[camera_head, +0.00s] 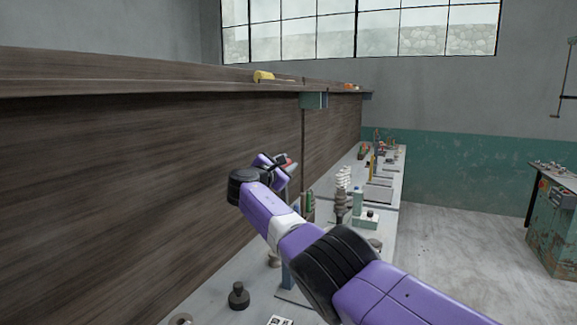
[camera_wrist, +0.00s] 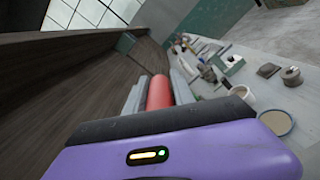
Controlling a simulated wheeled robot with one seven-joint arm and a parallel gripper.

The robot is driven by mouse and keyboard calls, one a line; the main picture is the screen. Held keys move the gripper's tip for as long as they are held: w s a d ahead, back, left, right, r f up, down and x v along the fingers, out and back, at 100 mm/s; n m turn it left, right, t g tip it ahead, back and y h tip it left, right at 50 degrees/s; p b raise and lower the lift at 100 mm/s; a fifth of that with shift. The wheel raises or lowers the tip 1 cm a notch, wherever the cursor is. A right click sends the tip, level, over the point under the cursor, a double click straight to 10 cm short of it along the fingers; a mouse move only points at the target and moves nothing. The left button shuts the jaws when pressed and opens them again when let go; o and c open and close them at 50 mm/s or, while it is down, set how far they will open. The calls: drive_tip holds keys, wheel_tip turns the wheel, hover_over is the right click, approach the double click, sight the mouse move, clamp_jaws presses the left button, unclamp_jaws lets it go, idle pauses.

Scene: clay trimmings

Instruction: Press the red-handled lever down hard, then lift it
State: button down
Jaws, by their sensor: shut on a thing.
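The red handle (camera_wrist: 159,92) of the lever shows in the wrist view as a red cylinder between the two grey fingers of my gripper (camera_wrist: 158,95). My gripper is shut on it. In the head view, my gripper (camera_head: 283,163) is at the end of my purple arm, above the workbench and close to the dark wooden panel. A small bit of the red handle (camera_head: 291,166) shows beside the fingers there. The rest of the lever is mostly hidden behind my gripper and arm.
The grey workbench (camera_head: 225,270) runs along the wooden panel (camera_head: 150,150). A dark weight-like piece (camera_head: 238,296) stands near its front. A white spiral-topped piece (camera_head: 343,185) and a green box (camera_head: 358,201) stand beyond my arm. Open floor (camera_head: 450,240) lies to the right.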

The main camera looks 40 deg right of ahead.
drive_tip(key=shift+w+a+f, duration=0.4)
drive_tip(key=shift+a+f, duration=0.05)
drive_tip(key=c, duration=1.1)
unclamp_jaws()
drive_tip(key=shift+w+f, duration=0.2)
drive_tip(key=shift+w, duration=0.05)
drive_tip(key=shift+r, duration=0.1)
drive_tip(key=shift+r, duration=0.2)
drive_tip(key=shift+s+a, duration=0.1)
drive_tip(key=shift+a, duration=0.1)
drive_tip(key=v, duration=0.7)
drive_tip(key=shift+s+f, duration=0.15)
